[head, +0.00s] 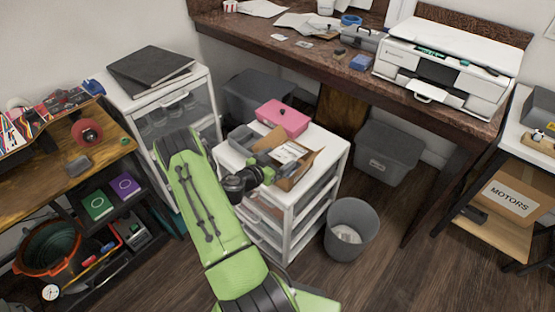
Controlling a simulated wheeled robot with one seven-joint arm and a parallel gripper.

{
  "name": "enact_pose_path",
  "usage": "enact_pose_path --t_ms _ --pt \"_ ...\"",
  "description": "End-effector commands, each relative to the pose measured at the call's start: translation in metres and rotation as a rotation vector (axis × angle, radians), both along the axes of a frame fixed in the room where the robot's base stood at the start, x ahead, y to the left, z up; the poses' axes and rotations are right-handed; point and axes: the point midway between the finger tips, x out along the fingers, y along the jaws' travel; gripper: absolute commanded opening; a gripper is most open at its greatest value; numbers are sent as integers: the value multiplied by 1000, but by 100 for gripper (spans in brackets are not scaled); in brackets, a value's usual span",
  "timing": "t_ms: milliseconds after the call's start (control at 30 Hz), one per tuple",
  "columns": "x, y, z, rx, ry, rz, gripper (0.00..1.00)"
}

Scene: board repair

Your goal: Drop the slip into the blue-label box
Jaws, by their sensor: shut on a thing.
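My green arm reaches over the white drawer unit, and my gripper (272,167) is low at the open cardboard box (303,168) on top of it. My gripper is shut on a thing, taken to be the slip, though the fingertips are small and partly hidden. A white paper-like piece (290,153) shows right by the fingertips, inside or just above the box. I cannot tell whether it is the held slip or lies in the box. No blue label can be made out on this box.
A pink box (283,118) and a grey tray (241,138) share the drawer unit's top (333,147) with the cardboard box. A waste bin (350,228) stands at its right. A grey lidded bin (388,150) sits under the desk with the printer (440,65).

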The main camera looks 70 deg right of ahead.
Motion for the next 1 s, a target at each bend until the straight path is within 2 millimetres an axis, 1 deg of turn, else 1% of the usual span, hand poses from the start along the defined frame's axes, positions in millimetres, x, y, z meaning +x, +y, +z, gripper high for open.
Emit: enact_pose_path --t_ms 233,267,300,567,667,767,1000 --pt "0 0 0 0 0 0 62" --pt "0 0 0 0 0 0 93" --pt "0 0 0 0 0 0 100" --pt "1 3 1 2 1 1 100" --pt "7 15 5 3 3 5 100" --pt "16 38 12 3 3 7 100" --pt "38 101 31 0 4 8 100"
